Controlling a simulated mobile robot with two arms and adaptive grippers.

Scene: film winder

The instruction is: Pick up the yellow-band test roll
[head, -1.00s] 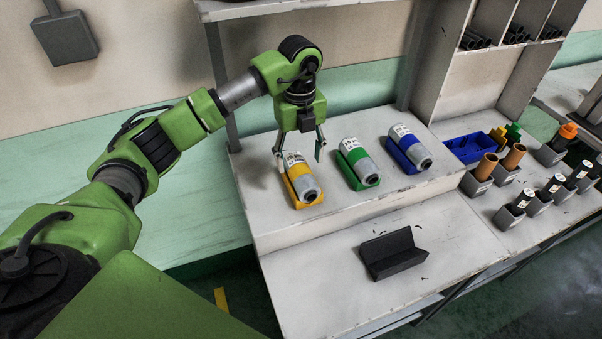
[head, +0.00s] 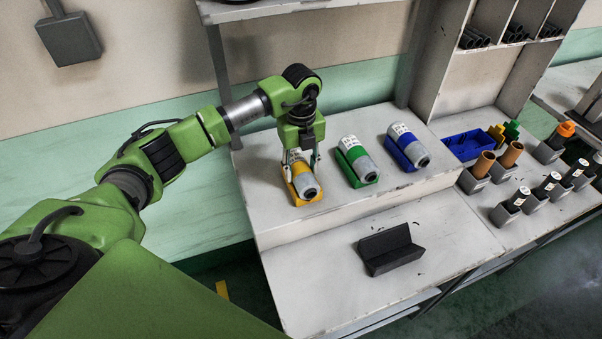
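The yellow-band test roll (head: 306,185) is a grey-white cylinder lying tilted in a yellow cradle (head: 308,203) on the raised shelf, at the left of a row of three. My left gripper (head: 302,164) points down over its far end, with one finger on each side of the roll. The fingers appear closed against its sides, though the contact is partly hidden. The roll still rests in its cradle. My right gripper is not in view.
A green-band roll (head: 358,158) and a blue-band roll (head: 408,145) lie in matching cradles to the right. A black V-shaped block (head: 390,251) stands on the lower bench. A blue bin (head: 468,145) and several small holders stand farther right. The lower bench's left part is clear.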

